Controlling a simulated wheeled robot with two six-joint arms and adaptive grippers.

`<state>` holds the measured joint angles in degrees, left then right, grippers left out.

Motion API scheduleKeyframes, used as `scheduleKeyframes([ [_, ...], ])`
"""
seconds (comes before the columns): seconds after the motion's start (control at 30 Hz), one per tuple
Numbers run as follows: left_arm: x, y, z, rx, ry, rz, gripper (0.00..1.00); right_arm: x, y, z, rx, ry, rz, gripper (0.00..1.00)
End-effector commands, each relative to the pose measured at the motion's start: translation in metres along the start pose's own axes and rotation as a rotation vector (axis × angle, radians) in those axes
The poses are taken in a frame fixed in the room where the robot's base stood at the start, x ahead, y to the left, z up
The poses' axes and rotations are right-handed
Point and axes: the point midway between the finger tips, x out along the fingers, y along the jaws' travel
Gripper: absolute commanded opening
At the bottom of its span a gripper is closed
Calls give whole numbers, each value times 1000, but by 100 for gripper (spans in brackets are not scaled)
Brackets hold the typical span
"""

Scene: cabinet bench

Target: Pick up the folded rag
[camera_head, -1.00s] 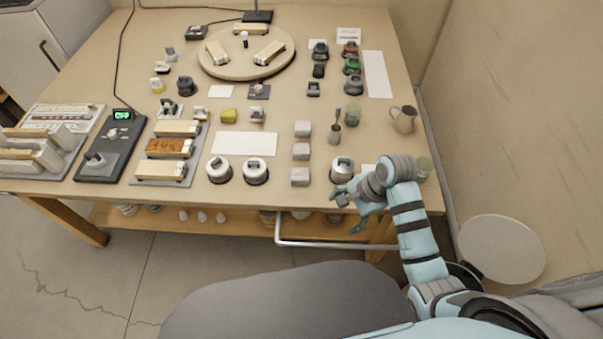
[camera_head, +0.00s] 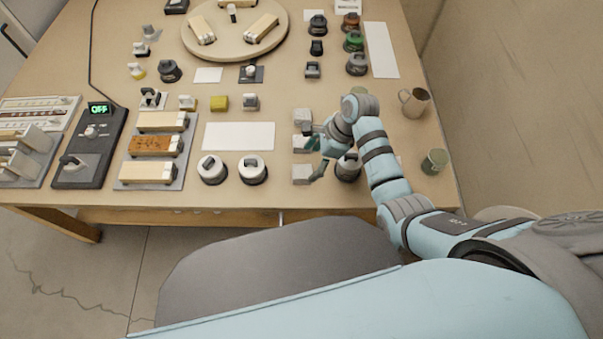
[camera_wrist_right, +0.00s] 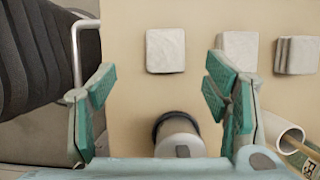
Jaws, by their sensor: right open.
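Three pale grey-white, cloth-like square stacks stand in a row on the bench: a near one (camera_head: 302,174), a middle one (camera_head: 301,145) and a far one (camera_head: 302,117). In the right wrist view the near (camera_wrist_right: 165,50), middle (camera_wrist_right: 240,50) and far (camera_wrist_right: 298,55) stacks show again; the far one shows layered folds. I cannot tell which is the folded rag. My right gripper (camera_head: 316,158) is open and empty, just right of the near and middle stacks. Its teal fingers (camera_wrist_right: 162,78) stand wide apart in the wrist view. My left gripper is out of view.
A white-topped round knob (camera_head: 347,168) stands beneath my right wrist, and shows between the fingers (camera_wrist_right: 180,135). A pale cup (camera_wrist_right: 283,133) with a stick is close by. A green cup (camera_head: 434,161) and a pitcher (camera_head: 414,102) stand right. A blank white sheet (camera_head: 239,136) lies left.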

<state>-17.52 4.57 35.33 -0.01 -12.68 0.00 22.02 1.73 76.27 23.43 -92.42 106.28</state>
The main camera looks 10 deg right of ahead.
Motion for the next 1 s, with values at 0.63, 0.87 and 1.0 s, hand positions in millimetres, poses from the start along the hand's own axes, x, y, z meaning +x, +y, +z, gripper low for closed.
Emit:
scheduleKeyframes([
  [0.63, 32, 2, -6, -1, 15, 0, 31, 72, -4, 0, -5, 1, 0, 70],
  [0.87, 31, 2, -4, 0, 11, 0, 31, 72, -4, 0, -5, 0, 0, 33],
  [1.0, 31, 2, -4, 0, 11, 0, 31, 72, -4, 0, -5, 0, 0, 27],
])
